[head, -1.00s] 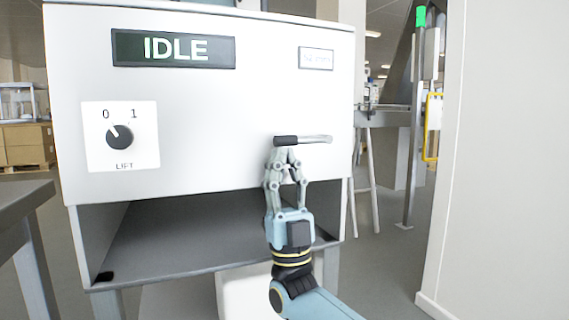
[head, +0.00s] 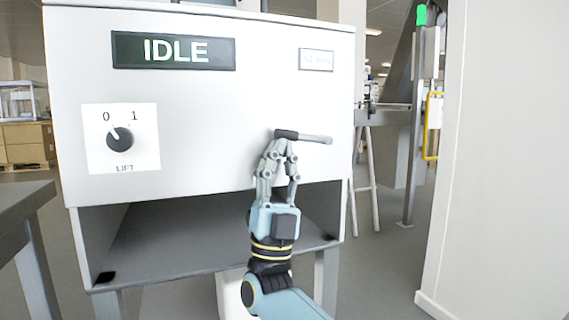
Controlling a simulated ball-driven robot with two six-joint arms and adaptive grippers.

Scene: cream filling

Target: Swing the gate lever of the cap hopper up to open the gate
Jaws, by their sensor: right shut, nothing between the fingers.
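The gate lever (head: 313,138) is on the front panel of the white cap hopper (head: 220,100). Its dark grip (head: 287,134) is at the left and its metal arm runs right. The lever is tilted slightly, grip end a little higher than the right end. My right gripper (head: 278,145) is shut and empty, with its fingertips right under the dark grip; they seem to touch it from below. The fingers point up and lean right. My left gripper is not in view.
An "IDLE" display (head: 173,52) and a LIFT knob (head: 120,138) pointing toward 0 are on the panel's left. A small display (head: 316,60) is above the lever. An open bay (head: 190,230) lies below. A pale wall (head: 500,150) stands at the right.

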